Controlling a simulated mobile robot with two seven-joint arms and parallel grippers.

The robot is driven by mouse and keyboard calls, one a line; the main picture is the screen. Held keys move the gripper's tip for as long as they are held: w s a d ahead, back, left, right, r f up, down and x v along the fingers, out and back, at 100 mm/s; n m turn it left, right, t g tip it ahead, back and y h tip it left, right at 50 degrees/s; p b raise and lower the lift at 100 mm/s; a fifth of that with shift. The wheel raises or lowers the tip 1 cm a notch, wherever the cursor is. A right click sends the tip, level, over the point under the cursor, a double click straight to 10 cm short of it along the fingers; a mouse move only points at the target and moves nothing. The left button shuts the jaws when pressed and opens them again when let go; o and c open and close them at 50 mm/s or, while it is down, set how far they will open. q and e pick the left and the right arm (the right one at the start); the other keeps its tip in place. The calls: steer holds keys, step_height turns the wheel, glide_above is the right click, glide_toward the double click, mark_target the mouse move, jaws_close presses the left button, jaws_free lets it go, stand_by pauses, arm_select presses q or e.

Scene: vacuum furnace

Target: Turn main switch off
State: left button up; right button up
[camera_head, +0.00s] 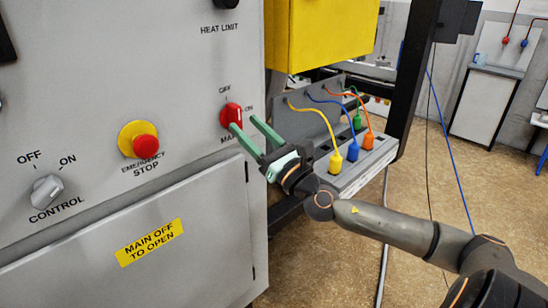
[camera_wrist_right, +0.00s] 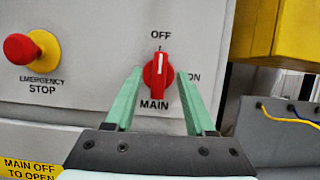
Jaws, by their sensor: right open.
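The main switch (camera_head: 231,114) is a red rotary knob on the grey cabinet front, with OFF above it and ON to its right. It also shows in the right wrist view (camera_wrist_right: 158,77), where its white mark points up toward OFF. My right gripper (camera_head: 244,124) is open, its two green fingers pointing at the panel. In the wrist view the fingers lie on either side of the knob, with gaps between. In the head view the left finger covers the knob's lower edge; I cannot tell whether it touches. My left gripper is not in view.
A red emergency stop (camera_head: 145,146) on a yellow ring and a grey control knob (camera_head: 47,190) sit left on the panel. A yellow box (camera_head: 318,35) is at upper right. Below it, a grey connector block (camera_head: 365,165) carries several coloured cables, close behind my right gripper.

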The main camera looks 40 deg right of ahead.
arm_select(q)
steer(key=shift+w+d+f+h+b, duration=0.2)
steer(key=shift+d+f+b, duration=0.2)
steer(key=shift+b, duration=0.2)
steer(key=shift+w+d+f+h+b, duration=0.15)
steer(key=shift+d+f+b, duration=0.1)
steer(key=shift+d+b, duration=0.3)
arm_select(e)
steer(key=v, duration=0.8)
steer(key=shift+s, duration=0.35)
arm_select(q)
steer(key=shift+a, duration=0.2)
arm_select(e)
steer(key=shift+f, duration=0.15)
